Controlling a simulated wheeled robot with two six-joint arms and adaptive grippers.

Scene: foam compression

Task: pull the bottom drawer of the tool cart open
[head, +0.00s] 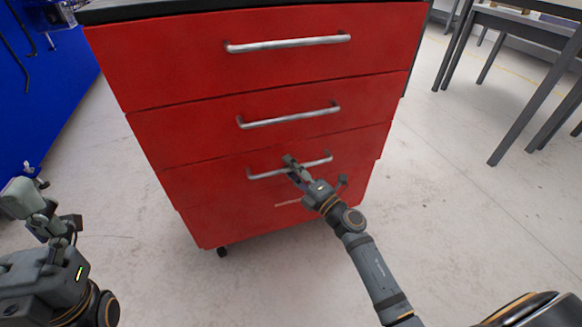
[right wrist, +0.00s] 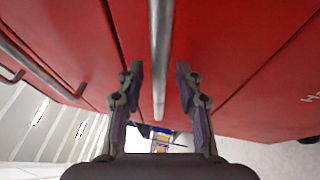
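The red tool cart (head: 275,80) stands in the middle of the head view. Its drawers look shut. The lowest handle that I can make out is a silver bar (head: 264,175), on the third front from the top. My right gripper (head: 293,163) is at this handle. In the right wrist view, its two fingers (right wrist: 160,72) stand apart on either side of the handle bar (right wrist: 160,50), with a gap on both sides. My left gripper (head: 48,208) is at the lower left, away from the cart, with its fingers apart.
Two higher handles (head: 288,43) (head: 290,118) are above. A lowest red panel (head: 235,227) bears faint lettering and no clear handle. A caster (head: 222,252) shows below. A blue cabinet (head: 45,85) is at left, grey tables (head: 545,90) at right. The floor before the cart is clear.

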